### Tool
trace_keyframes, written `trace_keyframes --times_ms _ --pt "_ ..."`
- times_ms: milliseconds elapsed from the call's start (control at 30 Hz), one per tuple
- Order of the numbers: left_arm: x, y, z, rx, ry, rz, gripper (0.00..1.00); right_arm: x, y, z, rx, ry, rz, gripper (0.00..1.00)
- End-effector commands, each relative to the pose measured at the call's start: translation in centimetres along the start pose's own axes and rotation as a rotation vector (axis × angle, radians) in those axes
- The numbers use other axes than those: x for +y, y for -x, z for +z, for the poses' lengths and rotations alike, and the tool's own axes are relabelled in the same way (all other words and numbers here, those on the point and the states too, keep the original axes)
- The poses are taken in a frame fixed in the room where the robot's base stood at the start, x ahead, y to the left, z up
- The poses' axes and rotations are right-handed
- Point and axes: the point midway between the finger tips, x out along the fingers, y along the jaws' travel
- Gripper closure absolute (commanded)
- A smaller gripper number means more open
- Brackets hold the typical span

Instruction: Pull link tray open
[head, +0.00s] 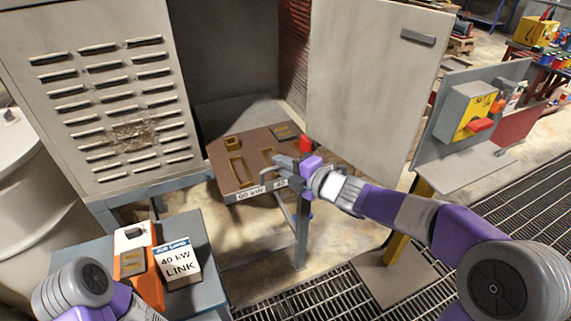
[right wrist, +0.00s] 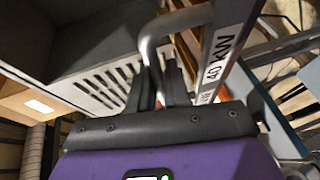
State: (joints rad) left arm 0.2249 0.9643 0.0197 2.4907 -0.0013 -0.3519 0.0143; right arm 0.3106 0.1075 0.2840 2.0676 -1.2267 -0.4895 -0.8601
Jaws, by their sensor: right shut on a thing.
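The link tray (head: 226,172) is a brown panel with slots and small brass-coloured pieces, sticking out from the open grey cabinet in the head view. Its front edge carries 60 kW and 40 kW labels; the 40 kW label also shows on the tray front (right wrist: 222,52) in the right wrist view. My right gripper (head: 284,167) is at the tray's front edge, shut on a grey bar handle (right wrist: 150,42). In the right wrist view the handle passes between the fingers (right wrist: 160,85). My left arm shows at lower left, but its gripper is out of view.
The cabinet's louvred panel (head: 110,95) is on the left and its open door (head: 372,85) on the right. A side table (head: 205,265) holds an orange-and-white device (head: 140,265) and a 40 kW LINK card (head: 177,265). A yellow switch box (head: 473,112) stands at right.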

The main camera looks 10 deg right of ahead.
Motion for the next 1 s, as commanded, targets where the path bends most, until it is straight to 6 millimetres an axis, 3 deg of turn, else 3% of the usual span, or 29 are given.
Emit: trace_keyframes --times_ms 100,133,267,600,1000 --pt "0.0 0.0 0.0 0.0 0.0 0.0 0.57 -0.1 0.0 0.0 0.001 -0.001 -0.002 1.0" --pt "0.0 0.0 0.0 0.0 0.0 0.0 0.57 -0.1 0.0 0.0 0.001 -0.001 -0.002 0.8" --pt "0.0 0.0 0.0 0.0 0.0 0.0 0.57 -0.1 0.0 0.0 0.0 -0.001 -0.001 0.62" --pt "0.1 0.2 0.0 0.0 0.0 0.0 0.57 0.1 0.6 0.1 -0.002 0.0 0.0 0.62" --pt "0.7 1.8 0.1 0.0 0.0 0.0 0.57 0.1 6.6 0.0 -0.002 0.0 0.0 0.62"
